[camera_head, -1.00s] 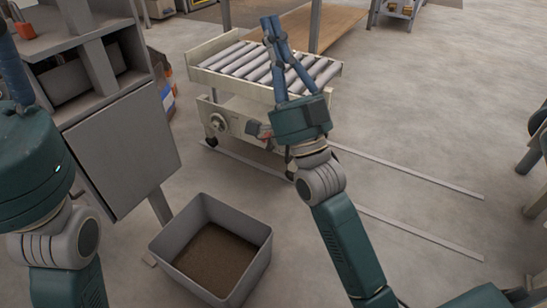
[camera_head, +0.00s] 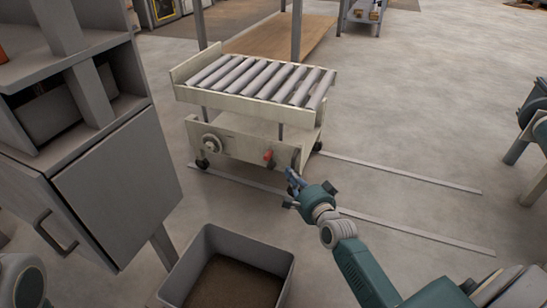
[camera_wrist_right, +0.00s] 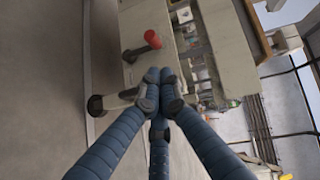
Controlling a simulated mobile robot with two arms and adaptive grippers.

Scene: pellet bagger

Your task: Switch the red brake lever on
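The red brake lever (camera_head: 268,155) is on the front side of the cream roller cart (camera_head: 228,139), right of the round handwheel. In the right wrist view its red knob (camera_wrist_right: 152,39) sits on a short dark stem, just beyond and slightly left of my fingertips. My right gripper (camera_head: 291,178) is in front of the cart, to the lower right of the lever. In the wrist view the blue fingers (camera_wrist_right: 159,76) come together at the tips with nothing visible between them. A gap shows between fingertips and knob. My left gripper is out of view.
A grey cabinet (camera_head: 118,165) with a handle stands at the left. A grey bin (camera_head: 285,262) with brown contents is on the floor in front. Pale floor rails (camera_head: 400,173) run right from the cart. The floor to the right is mostly clear.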

